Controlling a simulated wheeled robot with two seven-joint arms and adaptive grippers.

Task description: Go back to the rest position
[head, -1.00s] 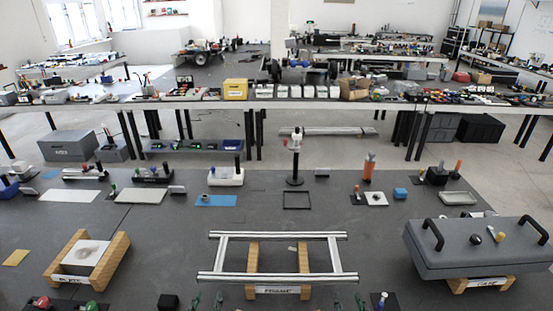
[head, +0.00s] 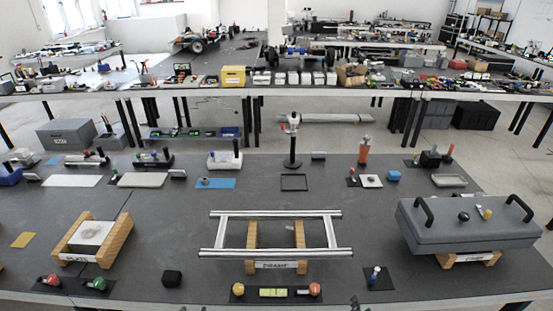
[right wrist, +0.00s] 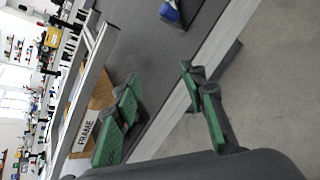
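My right gripper (right wrist: 160,85) shows in the right wrist view with its two green-padded fingers spread apart and nothing between them. It is near the table's front edge, with grey floor beyond. In the head view only a small dark tip, seemingly of this gripper, shows at the bottom edge. My left gripper is out of view. The silver frame (head: 276,252) rests level on wooden supports labelled FRAME (head: 253,235), apart from my grippers; it also shows in the right wrist view (right wrist: 85,85).
On the dark table (head: 150,225), a plate on wooden blocks (head: 92,232) stands left and a grey case (head: 465,225) on blocks stands right.

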